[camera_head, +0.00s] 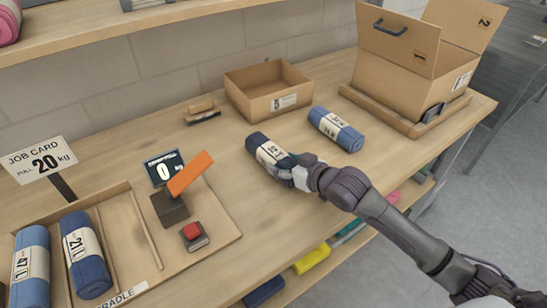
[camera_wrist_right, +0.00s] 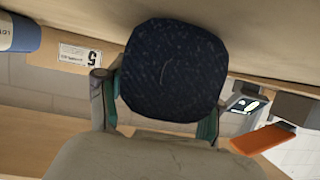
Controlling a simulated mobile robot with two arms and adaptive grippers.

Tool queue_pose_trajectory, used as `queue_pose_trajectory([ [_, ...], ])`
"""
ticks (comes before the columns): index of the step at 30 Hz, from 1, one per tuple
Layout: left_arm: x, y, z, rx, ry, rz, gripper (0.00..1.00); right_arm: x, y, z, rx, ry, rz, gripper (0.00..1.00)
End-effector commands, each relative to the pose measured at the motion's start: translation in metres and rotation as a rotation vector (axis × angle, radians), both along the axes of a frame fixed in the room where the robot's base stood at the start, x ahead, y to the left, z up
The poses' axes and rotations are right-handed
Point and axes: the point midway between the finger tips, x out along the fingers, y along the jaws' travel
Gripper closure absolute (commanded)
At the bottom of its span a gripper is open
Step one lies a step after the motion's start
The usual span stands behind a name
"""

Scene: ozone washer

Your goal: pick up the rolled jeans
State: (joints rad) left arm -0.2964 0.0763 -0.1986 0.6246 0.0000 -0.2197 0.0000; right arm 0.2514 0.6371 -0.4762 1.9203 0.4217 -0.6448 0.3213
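A dark blue rolled pair of jeans (camera_head: 259,143) with a white label band lies in the middle of the workbench. My right gripper (camera_head: 291,170) is at its near right end. In the right wrist view the round end of the roll (camera_wrist_right: 173,70) fills the space between the two green-padded fingers (camera_wrist_right: 160,118), which press against its sides. The gripper looks shut on the roll. I cannot tell whether the roll touches the bench. A lighter blue roll (camera_head: 336,129) lies to the right, apart from the gripper. My left gripper is not in view.
Two labelled rolls (camera_head: 85,255) lie in the tray at left, beside a scale reading 0 (camera_head: 163,168), an orange lever (camera_head: 190,174) and a red button (camera_head: 192,231). An open carton (camera_head: 266,90) and a larger box (camera_head: 399,80) stand behind. The front bench edge is clear.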

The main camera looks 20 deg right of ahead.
Motion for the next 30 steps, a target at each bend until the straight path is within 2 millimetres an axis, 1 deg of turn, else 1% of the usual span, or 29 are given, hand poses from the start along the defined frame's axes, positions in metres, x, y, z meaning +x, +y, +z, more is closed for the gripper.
queue_pose_trajectory([
  [1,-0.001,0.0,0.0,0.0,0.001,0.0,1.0,0.0,0.0,0.0,0.0,0.0,0.0,0.48],
  [6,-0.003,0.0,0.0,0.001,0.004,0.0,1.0,0.0,0.0,0.0,0.0,0.0,0.0,0.77],
  [8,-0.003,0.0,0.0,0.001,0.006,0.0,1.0,0.0,0.0,0.0,0.0,0.0,0.0,0.87],
  [9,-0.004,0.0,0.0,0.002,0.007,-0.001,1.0,0.0,0.0,0.002,0.001,-0.004,0.0,0.89],
  [16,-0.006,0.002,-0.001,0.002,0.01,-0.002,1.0,0.0,0.0,0.003,0.001,-0.004,0.0,0.89],
  [20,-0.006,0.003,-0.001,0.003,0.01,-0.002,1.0,0.001,0.0,0.009,0.001,-0.006,0.001,0.89],
  [23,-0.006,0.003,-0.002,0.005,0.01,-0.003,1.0,0.001,0.0,0.02,0.0,-0.008,0.001,0.89],
  [27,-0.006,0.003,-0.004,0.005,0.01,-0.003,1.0,0.001,0.0,0.045,0.0,-0.01,0.001,0.89],
  [29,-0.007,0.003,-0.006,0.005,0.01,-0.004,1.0,-0.008,-0.013,0.049,-0.004,-0.005,-0.002,0.89],
  [30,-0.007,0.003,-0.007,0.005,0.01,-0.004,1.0,-0.014,-0.02,0.055,-0.007,-0.006,-0.002,0.89],
])
